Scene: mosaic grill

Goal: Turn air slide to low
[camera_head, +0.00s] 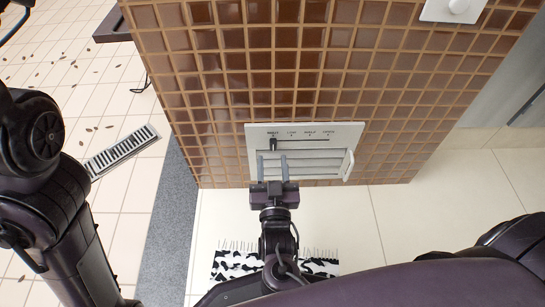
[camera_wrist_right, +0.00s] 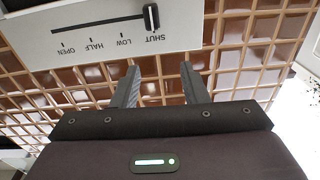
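The air slide is a pale panel (camera_head: 320,132) on the brown tiled wall, with a horizontal slot marked SHUT, LOW, HALF and OPEN. Its dark knob (camera_head: 273,144) stands at the SHUT end, and the knob also shows in the right wrist view (camera_wrist_right: 151,17) beside the word SHUT. My right gripper (camera_head: 272,158) is just in front of the panel, below the knob in the head view. Its two fingers are apart and nothing is between them in the right wrist view (camera_wrist_right: 160,68). My left arm shows at the left, but its gripper is out of view.
A pale handle (camera_head: 348,165) stands out at the panel's right side. A white fixture (camera_head: 455,8) is higher on the tiled wall (camera_head: 400,90). A floor grate (camera_head: 122,151) and scattered leaves lie at the left. A black-and-white patterned thing (camera_head: 235,262) lies below my right gripper.

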